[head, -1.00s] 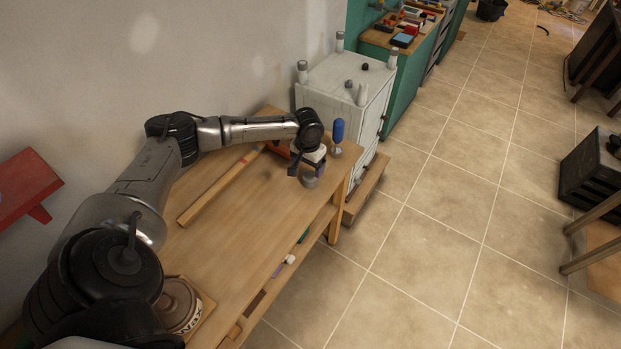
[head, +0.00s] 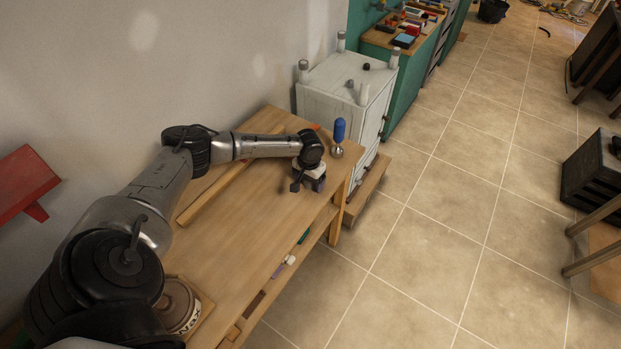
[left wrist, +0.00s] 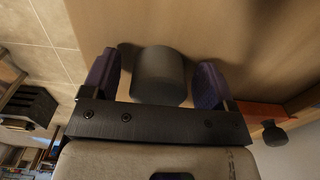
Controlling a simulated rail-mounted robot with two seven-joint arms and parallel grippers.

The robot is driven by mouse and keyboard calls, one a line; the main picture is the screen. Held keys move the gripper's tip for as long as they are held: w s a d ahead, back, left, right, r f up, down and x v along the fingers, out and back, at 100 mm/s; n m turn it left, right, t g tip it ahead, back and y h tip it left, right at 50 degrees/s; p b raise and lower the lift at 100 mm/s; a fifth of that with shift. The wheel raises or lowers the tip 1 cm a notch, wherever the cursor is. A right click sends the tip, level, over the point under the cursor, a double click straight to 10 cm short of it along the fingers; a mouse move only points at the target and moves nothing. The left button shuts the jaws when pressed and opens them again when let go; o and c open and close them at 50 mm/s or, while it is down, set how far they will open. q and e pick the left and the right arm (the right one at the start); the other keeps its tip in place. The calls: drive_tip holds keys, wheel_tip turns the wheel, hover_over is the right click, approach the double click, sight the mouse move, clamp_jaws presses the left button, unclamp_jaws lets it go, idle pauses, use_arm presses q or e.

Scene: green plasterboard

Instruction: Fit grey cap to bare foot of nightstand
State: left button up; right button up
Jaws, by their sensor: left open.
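The grey cap (left wrist: 158,75) stands on the workbench between the two fingers of my left gripper (head: 308,185) in the left wrist view. The fingers are open, with a visible gap at each side of the cap. In the head view the gripper hides the cap. The white nightstand (head: 338,90) is upside down beyond the bench, feet up. Its near right foot (head: 363,95) is bare white; the other feet, such as the near left one (head: 303,72), carry grey caps. My right gripper is not in view.
A blue-handled tool (head: 339,132) stands near the bench's far right corner, close to my left gripper. A long wooden strip (head: 222,188) lies on the bench (head: 245,235). A wax tin (head: 178,305) sits at the near end. Small dark pieces (head: 366,67) lie on the nightstand.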

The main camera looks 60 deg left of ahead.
use_arm(q)
drive_tip(key=shift+c, duration=0.2)
drive_tip(key=c, duration=0.9)
drive_tip(key=shift+r, duration=0.1)
